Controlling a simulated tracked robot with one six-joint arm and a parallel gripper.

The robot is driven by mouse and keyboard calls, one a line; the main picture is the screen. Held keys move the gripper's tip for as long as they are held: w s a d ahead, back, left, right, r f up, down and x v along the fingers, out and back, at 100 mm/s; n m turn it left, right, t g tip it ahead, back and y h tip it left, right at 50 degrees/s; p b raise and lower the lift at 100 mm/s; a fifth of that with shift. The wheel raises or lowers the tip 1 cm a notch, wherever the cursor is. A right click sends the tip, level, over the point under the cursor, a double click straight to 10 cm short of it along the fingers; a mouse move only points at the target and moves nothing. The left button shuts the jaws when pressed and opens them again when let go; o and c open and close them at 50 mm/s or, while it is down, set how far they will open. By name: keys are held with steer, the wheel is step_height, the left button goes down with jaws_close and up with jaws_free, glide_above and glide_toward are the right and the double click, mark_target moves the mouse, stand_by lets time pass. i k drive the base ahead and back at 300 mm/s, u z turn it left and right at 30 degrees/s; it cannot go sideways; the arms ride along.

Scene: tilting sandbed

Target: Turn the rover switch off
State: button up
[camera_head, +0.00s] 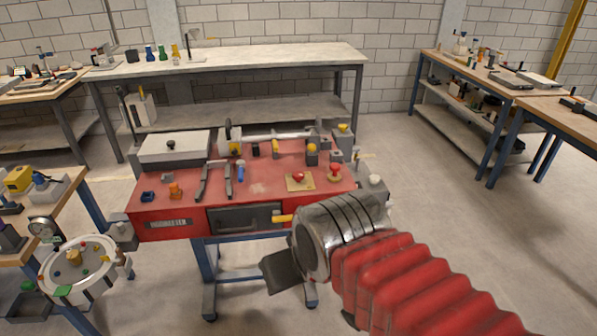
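My arm enters from the lower right, with a red ribbed sleeve and a banded metal wrist. My gripper (283,272) shows as a dark flat piece at the wrist's left end, in front of the red bench. I cannot make out two fingertips or whether it is open or shut. No switch is clearly marked as the rover switch. A red knob on a tan plate (299,179) sits on the bench top. A red mushroom-shaped knob (334,169) stands to its right.
The red bench (262,188) carries a grey lidded box (175,148), dark tools and small parts. A round white-topped unit (78,262) stands at lower left. A long grey table (250,58) is behind. Wooden benches stand at right (500,75). Floor at right is clear.

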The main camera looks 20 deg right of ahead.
mark_target(297, 175)
steer(key=z, duration=0.05)
steer(key=i, duration=1.5)
steer(key=u, duration=0.05)
